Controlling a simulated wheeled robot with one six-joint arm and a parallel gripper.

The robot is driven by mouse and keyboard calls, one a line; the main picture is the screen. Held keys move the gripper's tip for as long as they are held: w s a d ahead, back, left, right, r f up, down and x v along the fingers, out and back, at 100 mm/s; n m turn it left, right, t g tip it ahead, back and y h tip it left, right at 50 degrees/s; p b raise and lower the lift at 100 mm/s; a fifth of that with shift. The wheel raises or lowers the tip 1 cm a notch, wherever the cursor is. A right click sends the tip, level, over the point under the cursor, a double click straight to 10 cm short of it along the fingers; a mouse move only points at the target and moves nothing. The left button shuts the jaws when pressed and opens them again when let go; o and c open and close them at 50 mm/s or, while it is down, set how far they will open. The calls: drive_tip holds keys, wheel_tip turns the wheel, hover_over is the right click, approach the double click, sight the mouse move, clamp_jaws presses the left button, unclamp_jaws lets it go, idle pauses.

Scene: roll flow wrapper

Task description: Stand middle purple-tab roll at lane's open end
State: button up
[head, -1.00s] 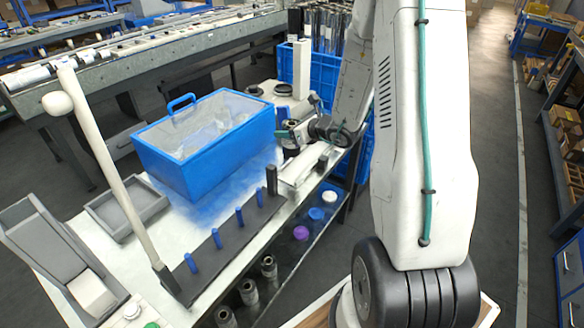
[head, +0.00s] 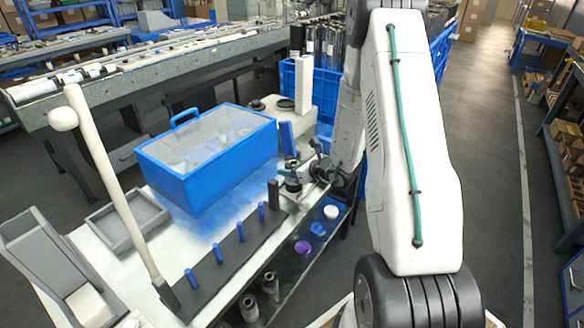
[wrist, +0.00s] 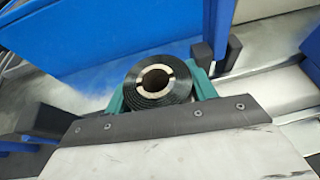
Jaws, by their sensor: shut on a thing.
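My gripper (wrist: 160,88) is shut on a dark roll (wrist: 177,92). In the wrist view its teal fingers are on both sides of the roll, whose round end and tan core face the camera. No purple tab shows on it. In the head view the roll (head: 293,182) is upright in my gripper, over the bench edge, close to the black end post (head: 273,193) of a dark strip (head: 228,268) with several blue pegs. I cannot tell whether it touches the surface below. A purple disc (head: 302,247) lies below the bench beside a blue disc (head: 318,228) and a white disc (head: 331,212).
A blue bin with a clear lid (head: 205,160) stands behind the strip. A small blue upright panel (head: 286,138) is just behind the roll. A white pole (head: 108,175) and a grey tray (head: 120,220) are at left. Metallic rolls (head: 270,283) sit low at the front edge.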

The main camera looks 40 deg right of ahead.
drive_tip(key=o, duration=1.2)
drive_tip(key=shift+o, duration=0.2)
drive_tip(key=v, duration=1.1)
drive_tip(key=a+r+n+g+y, duration=0.3)
drive_tip(key=a+r+n+y, duration=0.3)
drive_tip(key=a+r+n, duration=0.45)
drive_tip(key=s+a+r+n+g, duration=0.65)
drive_tip(key=s+a+n, duration=0.25)
drive_tip(key=a, duration=0.4)
drive_tip(key=s+a+r+n+g+h, duration=0.3)
drive_tip(key=s+r+n+g, duration=0.1)
drive_tip(key=s+n, duration=0.4)
drive_tip(key=s+d+r+n+t+h, duration=0.1)
drive_tip(key=s+d+r+n+h, duration=0.2)
drive_tip(key=s, duration=0.5)
drive_tip(key=d+n+h, duration=0.1)
drive_tip(key=n+h, duration=0.1)
drive_tip(key=h, duration=0.1)
drive_tip(key=shift+s+d+r+t+h, duration=0.3)
drive_tip(key=shift+s+r+t, duration=0.05)
